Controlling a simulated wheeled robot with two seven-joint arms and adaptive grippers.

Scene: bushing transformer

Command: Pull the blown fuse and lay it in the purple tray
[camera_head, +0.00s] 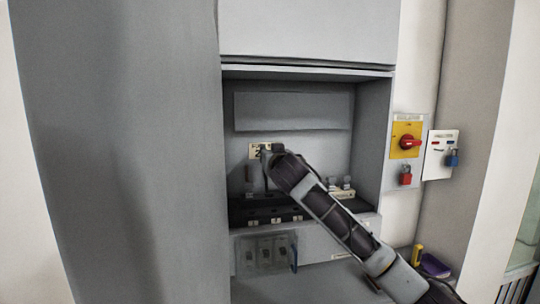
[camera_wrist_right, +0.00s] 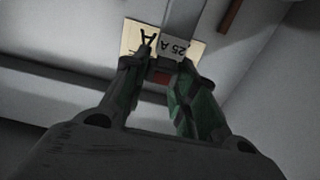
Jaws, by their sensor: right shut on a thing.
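My right gripper (camera_head: 264,151) is inside the recess of the grey cabinet, in front of a cream label plate (camera_head: 254,150) on the back wall. In the right wrist view its two fingers (camera_wrist_right: 162,75) are shut on a fuse (camera_wrist_right: 162,78), of which a small red part shows between them. Behind the fingertips are the cream plate (camera_wrist_right: 134,38) and lettering reading "25 A". I cannot tell whether the fuse is still seated, as the fingers hide most of it. The purple tray (camera_head: 435,266) is at the lower right, outside the cabinet. My left gripper is not in view.
Dark blocks (camera_head: 272,213) line the recess floor, with small parts (camera_head: 343,191) at its right. A yellow switch plate (camera_head: 405,138) with a red handle and red padlock (camera_head: 405,179) is right of the cabinet. A blue padlock (camera_head: 452,160) hangs beside it. A yellow object (camera_head: 417,254) stands by the tray.

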